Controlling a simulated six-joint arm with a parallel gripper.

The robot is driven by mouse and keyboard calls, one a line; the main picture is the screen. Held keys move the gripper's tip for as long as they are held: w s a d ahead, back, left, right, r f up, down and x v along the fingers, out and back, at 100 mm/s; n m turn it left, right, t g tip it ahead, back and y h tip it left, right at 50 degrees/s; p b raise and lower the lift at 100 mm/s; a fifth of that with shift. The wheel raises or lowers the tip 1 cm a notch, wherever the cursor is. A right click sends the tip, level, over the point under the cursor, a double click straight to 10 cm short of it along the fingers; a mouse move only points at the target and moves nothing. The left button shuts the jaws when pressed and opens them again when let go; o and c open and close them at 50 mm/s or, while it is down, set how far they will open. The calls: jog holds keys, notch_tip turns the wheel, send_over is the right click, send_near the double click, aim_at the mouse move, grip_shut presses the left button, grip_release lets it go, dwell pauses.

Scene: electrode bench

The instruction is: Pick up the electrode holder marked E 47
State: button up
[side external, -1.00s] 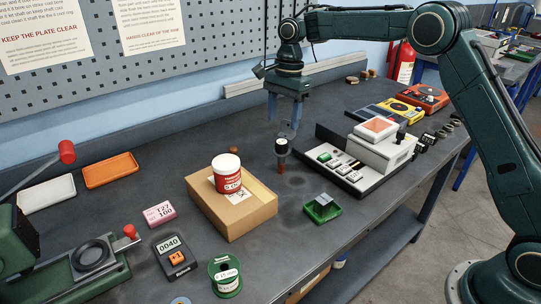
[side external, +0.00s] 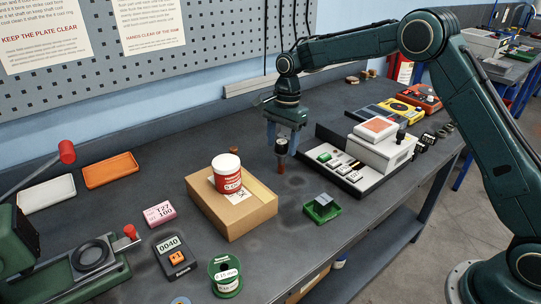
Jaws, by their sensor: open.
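A dark upright piece with a pale top and a reddish-brown lower end (side external: 281,158) stands on the bench, left of the white tray. It may be an electrode holder, but I cannot read a mark on it. My gripper (side external: 282,147) points down over this piece with its fingers spread. The fingertips are level with its top, one to each side in this view; I cannot tell whether they touch it. E 47 is not legible anywhere.
A cardboard box (side external: 233,215) with a red and white tub (side external: 227,174) stands left of my gripper. A green tray with a grey block (side external: 322,205) lies in front. A grey unit (side external: 383,152) stands at the right. A short brown piece (side external: 234,150) stands behind the box.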

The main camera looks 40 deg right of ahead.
aim_at(281, 158)
jog(key=shift+a+f, duration=0.2)
jog(key=shift+f, duration=1.1)
jog(key=shift+r, duration=0.1)
jog(key=c, duration=1)
